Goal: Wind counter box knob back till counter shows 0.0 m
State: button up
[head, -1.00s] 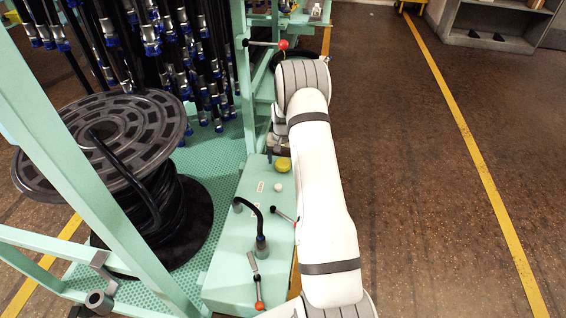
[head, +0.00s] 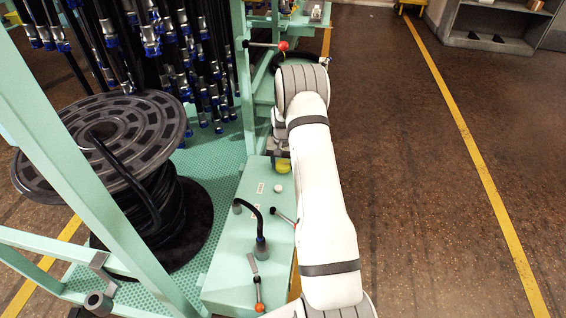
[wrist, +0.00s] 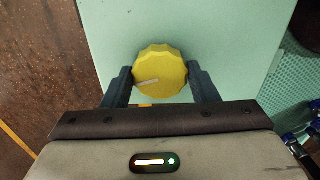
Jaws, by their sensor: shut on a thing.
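The yellow knob (wrist: 160,68) sits on the mint-green counter box top, between the dark fingers of my gripper (wrist: 160,82) in the wrist view. The fingers are shut on its two sides. A pale mark on the knob lies left of its middle, nearly level and slightly tilted. In the head view the knob (head: 283,166) shows at the far end of the green bench (head: 235,265), partly covered by my gripper. The counter's reading is not visible in either view.
A black hose (head: 262,222) rises from the bench, with a red-tipped lever (head: 284,216) and an orange-tipped lever (head: 257,285) near it. A white ball knob (head: 278,188) stands close to the yellow knob. A large hose reel (head: 110,130) stands left.

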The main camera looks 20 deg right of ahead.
aim_at(283, 164)
jog(key=shift+m, duration=0.7)
jog(key=shift+m, duration=0.7)
jog(key=o, duration=1)
jog(key=shift+c, duration=0.2)
notch_tip(283, 164, up, 8)
jog(key=shift+f+p, duration=0.1)
jog(key=shift+p, duration=0.85)
